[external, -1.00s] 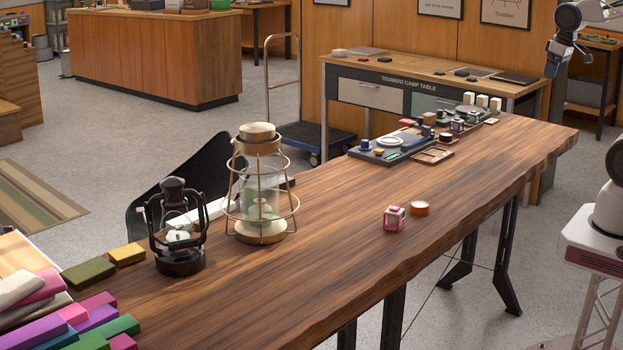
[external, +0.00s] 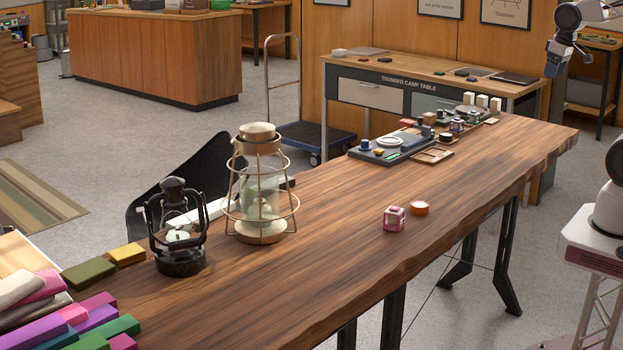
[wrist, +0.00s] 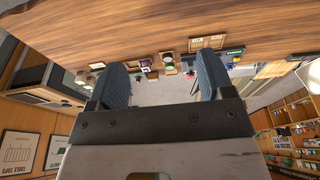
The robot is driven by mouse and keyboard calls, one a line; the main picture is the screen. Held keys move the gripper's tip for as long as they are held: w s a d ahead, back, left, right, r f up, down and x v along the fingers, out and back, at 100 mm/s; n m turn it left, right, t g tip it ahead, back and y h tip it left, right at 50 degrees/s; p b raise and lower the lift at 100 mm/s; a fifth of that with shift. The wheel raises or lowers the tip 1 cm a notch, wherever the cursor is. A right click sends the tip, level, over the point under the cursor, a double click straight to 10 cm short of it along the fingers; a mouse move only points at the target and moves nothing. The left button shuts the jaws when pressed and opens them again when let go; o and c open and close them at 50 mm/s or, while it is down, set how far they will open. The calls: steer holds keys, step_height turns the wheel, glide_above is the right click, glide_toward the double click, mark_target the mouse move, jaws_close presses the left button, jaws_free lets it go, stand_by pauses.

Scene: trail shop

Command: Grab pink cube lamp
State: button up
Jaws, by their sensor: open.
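The pink cube lamp (external: 394,218) sits on the wooden table (external: 330,240), near its front edge in the external view. A small orange round item (external: 419,208) stands just to its right, apart from it. My gripper (external: 553,68) is at the upper right of the external view, high and well away from the cube. In the wrist view my gripper (wrist: 160,85) shows its two dark fingers wide apart with nothing between them. I cannot make out the pink cube lamp in the wrist view.
Two lanterns, one dark (external: 178,240) and one tan caged (external: 260,195), stand left of the cube. Coloured folded fabrics (external: 90,320) lie at the lower left. A dark tray (external: 388,150) and several small items sit at the far end.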

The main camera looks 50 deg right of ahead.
steer(key=w+a+f+m+g+y, duration=0.25)
steer(key=w+a, duration=0.25)
steer(key=a, duration=0.6)
steer(key=w+a+f+m+g+y, duration=0.1)
steer(key=w+a+f+m+y, duration=0.3)
steer(key=a, duration=0.6)
steer(key=w+a+f+g+y, duration=0.2)
steer(key=w+a, duration=0.4)
steer(key=a, duration=0.5)
steer(key=m+y, duration=0.5)
steer(key=m, duration=0.3)
glide_toward(395, 207)
steer(key=shift+r+h+x, duration=0.2)
steer(key=shift+h+x, duration=0.05)
steer(key=shift+x, duration=0.85)
steer(key=shift+a+f+m, duration=0.25)
steer(key=shift+a, duration=0.1)
steer(key=shift+a, duration=0.1)
steer(key=shift+x, duration=1.2)
steer(key=shift+a, duration=0.1)
